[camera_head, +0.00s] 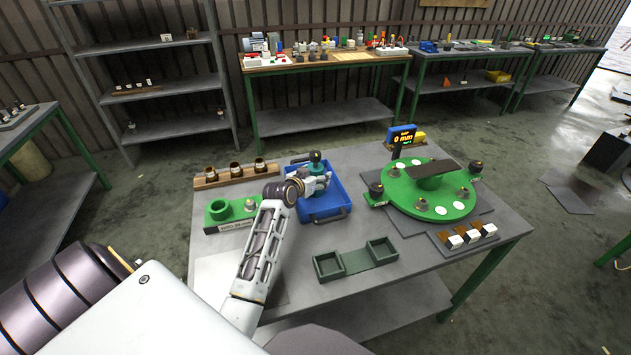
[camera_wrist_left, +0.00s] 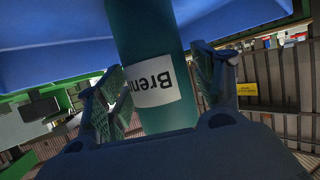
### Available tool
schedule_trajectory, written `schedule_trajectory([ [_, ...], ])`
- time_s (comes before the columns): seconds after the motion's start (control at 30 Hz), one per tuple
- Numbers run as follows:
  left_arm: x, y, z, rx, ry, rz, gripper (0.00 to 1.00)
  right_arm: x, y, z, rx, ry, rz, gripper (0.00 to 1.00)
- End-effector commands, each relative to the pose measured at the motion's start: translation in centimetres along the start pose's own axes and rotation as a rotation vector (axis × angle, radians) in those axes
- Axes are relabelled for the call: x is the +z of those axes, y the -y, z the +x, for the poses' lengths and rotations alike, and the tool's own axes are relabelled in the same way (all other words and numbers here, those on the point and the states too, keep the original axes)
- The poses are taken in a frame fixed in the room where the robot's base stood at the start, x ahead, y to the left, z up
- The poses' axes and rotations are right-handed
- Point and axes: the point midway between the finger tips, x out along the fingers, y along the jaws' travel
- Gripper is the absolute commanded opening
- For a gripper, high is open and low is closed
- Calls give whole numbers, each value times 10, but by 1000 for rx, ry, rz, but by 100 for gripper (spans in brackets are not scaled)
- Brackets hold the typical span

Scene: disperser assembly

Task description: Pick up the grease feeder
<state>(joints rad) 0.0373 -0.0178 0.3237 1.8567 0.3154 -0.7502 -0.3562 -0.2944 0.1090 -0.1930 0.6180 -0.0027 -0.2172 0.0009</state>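The grease feeder (camera_head: 316,158), a teal-green cylinder with a dark top, stands at the blue tray near the middle of the table. In the left wrist view the feeder (camera_wrist_left: 150,50) fills the middle, with a white label reading "Bren" upside down. My left gripper (camera_head: 318,182) is low over the tray beside the feeder. In the wrist view its two fingers (camera_wrist_left: 160,88) stand on either side of the cylinder, pads facing it, very close. Contact is not clearly visible. My right gripper is not in view.
The blue tray (camera_head: 331,216) lies around the feeder. Nearby are a green holder (camera_head: 222,217), a wooden rack with dark cups (camera_head: 208,184), a green two-pocket fixture (camera_head: 368,259) and a round green turntable (camera_head: 405,199).

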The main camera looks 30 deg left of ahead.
Motion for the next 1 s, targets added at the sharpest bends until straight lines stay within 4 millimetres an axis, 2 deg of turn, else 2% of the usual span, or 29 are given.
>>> schedule_trajectory([
  [0.07, 0, 0, 0, 0, 0, 0, 52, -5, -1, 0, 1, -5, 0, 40],
  [0.47, 0, 0, 0, 0, 0, 0, 0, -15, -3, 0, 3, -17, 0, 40],
  [0.83, -5, 0, -1, -1, -6, 1, 0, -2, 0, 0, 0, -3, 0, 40],
  [1.0, -14, 0, -5, -1, -9, 1, 0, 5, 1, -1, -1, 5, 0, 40],
])
